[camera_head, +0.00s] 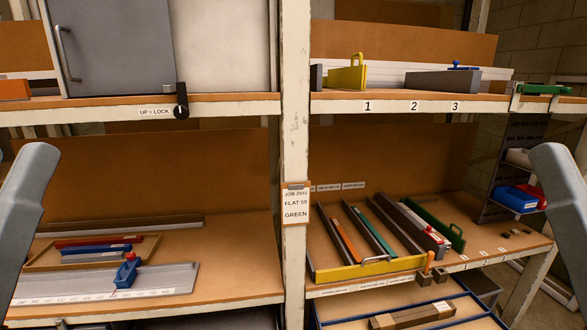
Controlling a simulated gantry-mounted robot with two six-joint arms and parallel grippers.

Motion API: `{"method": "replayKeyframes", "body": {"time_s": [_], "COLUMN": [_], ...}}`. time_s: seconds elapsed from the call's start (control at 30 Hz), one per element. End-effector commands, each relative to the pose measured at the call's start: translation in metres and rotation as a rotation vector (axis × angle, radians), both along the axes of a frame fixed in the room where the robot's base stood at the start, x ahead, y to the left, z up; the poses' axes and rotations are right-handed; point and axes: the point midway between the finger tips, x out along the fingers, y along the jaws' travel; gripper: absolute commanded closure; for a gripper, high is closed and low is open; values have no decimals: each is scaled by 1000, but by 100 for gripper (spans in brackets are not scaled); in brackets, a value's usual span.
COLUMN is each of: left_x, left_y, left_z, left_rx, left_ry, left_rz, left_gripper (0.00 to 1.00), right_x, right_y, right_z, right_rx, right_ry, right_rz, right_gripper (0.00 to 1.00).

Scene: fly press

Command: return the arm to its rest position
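Only a grey link of my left arm shows at the left edge, and a matching grey link of my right arm at the right edge. Both stand tilted in front of the shelving and touch nothing that I can see. Neither gripper is in the picture, so their fingers and anything in them are hidden.
A post with a job card (295,205) divides the shelving. The lower right shelf holds a yellow-fronted tray (368,269) of long bars; the lower left holds a wooden tray (93,262) and a blue-stopped grey gauge (126,272). A yellow-handled block (347,75) stands above.

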Motion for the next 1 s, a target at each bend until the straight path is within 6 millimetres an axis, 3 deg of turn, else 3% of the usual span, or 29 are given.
{"method": "replayKeyframes", "body": {"time_s": [0.03, 0.4, 0.5, 0.6, 0.7, 1.0], "left_x": [0, 0, 0, 1, 1, 0], "left_y": [0, 1, 1, 1, 1, 1], "left_z": [45, 229, 266, 288, 296, 288], "left_rx": [0, 1, 1, 1, 1, 1], "left_ry": [0, 1, 1, 2, 2, 1], "left_rz": [1, 4, 4, 4, 4, 5], "left_gripper": [53, 53, 53, 53, 53, 53], "right_x": [0, 0, 0, 0, 0, 0], "right_y": [0, 0, 0, 0, 0, 0], "right_z": [45, 229, 267, 289, 296, 288], "right_rx": [0, 0, 0, 0, 0, 0], "right_ry": [1, 1, 1, 1, 1, 2], "right_rz": [0, 0, 0, 0, 0, 0], "right_gripper": [50, 50, 50, 50, 50, 50]}}
